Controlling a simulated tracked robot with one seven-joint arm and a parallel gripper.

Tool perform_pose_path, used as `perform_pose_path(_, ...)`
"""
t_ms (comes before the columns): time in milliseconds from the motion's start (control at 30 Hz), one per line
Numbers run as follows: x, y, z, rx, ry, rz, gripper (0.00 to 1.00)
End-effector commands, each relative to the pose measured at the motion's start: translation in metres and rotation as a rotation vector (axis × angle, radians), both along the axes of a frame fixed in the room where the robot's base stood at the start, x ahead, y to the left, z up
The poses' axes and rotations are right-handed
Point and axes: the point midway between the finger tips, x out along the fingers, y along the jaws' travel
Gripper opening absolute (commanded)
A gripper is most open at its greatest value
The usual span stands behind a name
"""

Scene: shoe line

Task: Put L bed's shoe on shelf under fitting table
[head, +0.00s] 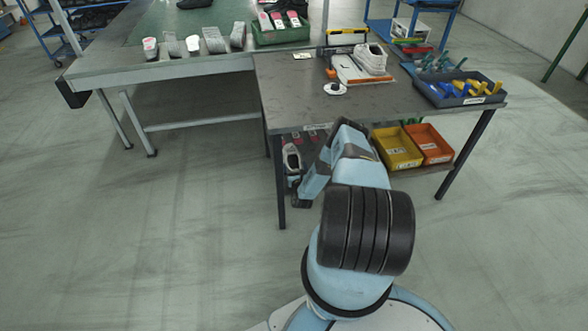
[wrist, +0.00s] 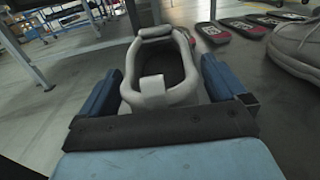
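A white-grey shoe (wrist: 160,95) is between the two blue fingers of my gripper (wrist: 160,85) in the wrist view, its heel tab towards the camera. In the head view this shoe (head: 292,160) is low at the left end of the fitting table (head: 300,92), beside my arm. My gripper is mostly hidden there. I cannot tell whether the sole touches the shelf (head: 432,168). Another white shoe (head: 371,60) stands on a fixture on the tabletop.
A yellow bin (head: 397,148) and an orange bin (head: 430,144) fill the shelf's right part. In the wrist view, a grey shoe (wrist: 300,45) and several dark insoles (wrist: 211,32) are to the right. A table leg (head: 276,182) stands close to my arm.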

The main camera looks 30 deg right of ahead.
Motion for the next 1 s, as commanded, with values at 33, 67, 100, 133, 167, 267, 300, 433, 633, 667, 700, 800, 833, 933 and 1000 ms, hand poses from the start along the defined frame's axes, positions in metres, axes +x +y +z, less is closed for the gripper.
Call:
perform_pose_path(33, 0.000, 0.000, 0.000, 0.000, -0.001, 0.000, 1.00)
perform_pose_path(67, 0.000, 0.000, 0.000, 0.000, -0.001, 0.000, 1.00)
perform_pose_path(100, 0.000, 0.000, 0.000, 0.000, -0.001, 0.000, 1.00)
perform_pose_path(133, 0.000, 0.000, 0.000, 0.000, -0.001, 0.000, 1.00)
perform_pose_path(167, 0.000, 0.000, 0.000, 0.000, -0.001, 0.000, 1.00)
perform_pose_path(267, -0.001, 0.000, 0.001, 0.000, -0.001, 0.000, 1.00)
perform_pose_path(300, -0.003, 0.001, 0.001, 0.000, -0.001, 0.000, 1.00)
perform_pose_path(433, -0.015, 0.005, 0.000, 0.001, 0.001, 0.000, 1.00)
perform_pose_path(633, -0.050, 0.017, 0.000, 0.003, 0.001, 0.000, 1.00)
perform_pose_path(667, -0.056, 0.019, 0.000, 0.001, 0.001, 0.000, 1.00)
perform_pose_path(700, -0.063, 0.021, 0.000, 0.003, 0.001, 0.000, 1.00)
perform_pose_path(800, -0.080, 0.027, 0.000, 0.001, 0.001, 0.001, 1.00)
perform_pose_path(833, -0.085, 0.029, 0.000, 0.001, 0.000, 0.000, 1.00)
perform_pose_path(933, -0.098, 0.033, 0.000, 0.001, 0.000, 0.000, 1.00)
perform_pose_path(1000, -0.105, 0.035, 0.000, 0.000, -0.001, 0.001, 1.00)
